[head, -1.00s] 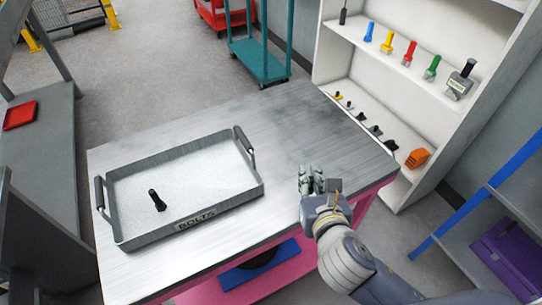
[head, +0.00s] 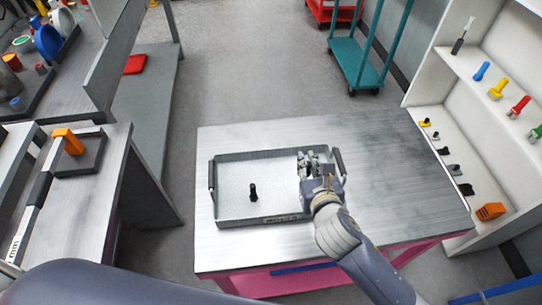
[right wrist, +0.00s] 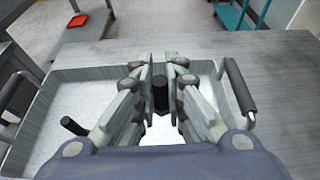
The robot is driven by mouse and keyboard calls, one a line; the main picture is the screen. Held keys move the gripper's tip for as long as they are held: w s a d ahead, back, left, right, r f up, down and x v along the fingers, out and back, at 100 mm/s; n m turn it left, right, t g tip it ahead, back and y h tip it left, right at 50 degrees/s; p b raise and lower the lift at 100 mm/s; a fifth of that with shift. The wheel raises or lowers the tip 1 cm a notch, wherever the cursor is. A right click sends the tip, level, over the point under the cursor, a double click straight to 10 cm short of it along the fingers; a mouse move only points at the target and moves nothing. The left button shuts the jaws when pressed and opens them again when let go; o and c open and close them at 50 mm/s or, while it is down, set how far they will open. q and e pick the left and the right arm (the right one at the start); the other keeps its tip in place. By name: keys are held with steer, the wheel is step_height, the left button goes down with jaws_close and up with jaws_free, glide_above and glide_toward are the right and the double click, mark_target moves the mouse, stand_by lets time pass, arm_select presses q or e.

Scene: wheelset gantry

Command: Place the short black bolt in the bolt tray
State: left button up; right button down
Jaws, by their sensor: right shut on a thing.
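The grey bolt tray (head: 230,222) lies on the metal table, and its floor also shows in the right wrist view (right wrist: 52,97). My right gripper (head: 316,158) is over the tray's right end. In the right wrist view it (right wrist: 160,68) is shut on a short black bolt (right wrist: 160,97), seen between the fingers. In the head view the fingers hide this bolt. My left gripper is not in view.
The tray has raised walls and a handle (head: 339,162) at each end. The table (head: 410,190) is clear to the right. A white shelf (head: 425,75) with coloured tools stands at the right. A bench with an orange-handled block (head: 68,142) is at the left.

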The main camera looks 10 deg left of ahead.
step_height(320, 180, down, 6)
steer(key=shift+f, duration=0.1)
step_height(320, 180, down, 3)
steer(key=shift+a+f+b, duration=0.1)
steer(key=shift+f+b, duration=0.05)
steer(key=shift+b, duration=0.15)
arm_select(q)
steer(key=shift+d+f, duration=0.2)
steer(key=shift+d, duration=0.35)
arm_select(e)
steer(key=shift+f, duration=0.15)
steer(key=shift+f, duration=0.2)
steer(key=c, duration=1.7)
jaws_free()
steer(key=shift+o, duration=0.2)
